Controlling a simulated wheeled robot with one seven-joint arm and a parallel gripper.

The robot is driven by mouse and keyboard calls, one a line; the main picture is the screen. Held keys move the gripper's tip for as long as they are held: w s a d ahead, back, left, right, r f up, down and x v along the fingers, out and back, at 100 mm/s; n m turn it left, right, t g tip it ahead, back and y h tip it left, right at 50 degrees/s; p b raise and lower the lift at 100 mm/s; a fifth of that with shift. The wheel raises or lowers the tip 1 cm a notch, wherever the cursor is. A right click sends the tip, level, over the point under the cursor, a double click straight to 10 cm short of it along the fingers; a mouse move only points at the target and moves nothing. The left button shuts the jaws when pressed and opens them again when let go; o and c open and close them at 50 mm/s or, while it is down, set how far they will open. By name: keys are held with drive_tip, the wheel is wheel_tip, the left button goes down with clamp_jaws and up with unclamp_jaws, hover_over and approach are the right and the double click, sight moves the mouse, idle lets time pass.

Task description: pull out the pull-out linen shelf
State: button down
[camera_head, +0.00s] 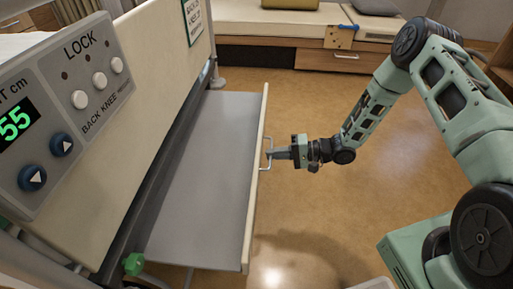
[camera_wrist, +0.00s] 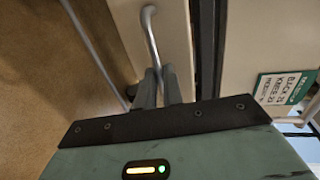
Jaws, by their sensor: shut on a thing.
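The pull-out linen shelf (camera_head: 205,170) is a flat grey panel with a cream front edge. It stands out from under the bed's end board in the head view, with a wide stretch of grey surface showing. A metal bar handle (camera_head: 267,153) is on its front; the handle also shows in the wrist view (camera_wrist: 151,35). My gripper (camera_head: 272,153) is at the handle, with its fingers shut on the bar. In the wrist view my gripper's fingers (camera_wrist: 159,82) meet at the lower end of the visible bar.
The bed's end board (camera_head: 150,60) carries a control panel (camera_head: 75,100) with buttons and a green display at the left. A green knob (camera_head: 133,264) is near the shelf's near corner. A low bench with a drawer (camera_head: 345,58) stands at the back. The floor right of the shelf is clear around my arm.

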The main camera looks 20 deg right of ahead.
drive_tip(key=shift+v, duration=0.8)
drive_tip(key=shift+f, duration=0.15)
drive_tip(key=c, duration=1.5)
unclamp_jaws()
drive_tip(key=shift+c, duration=0.2)
drive_tip(key=p+v, duration=0.3)
drive_tip(key=v, duration=1.4)
drive_tip(key=shift+d+p, duration=0.25)
drive_tip(key=shift+p, duration=0.15)
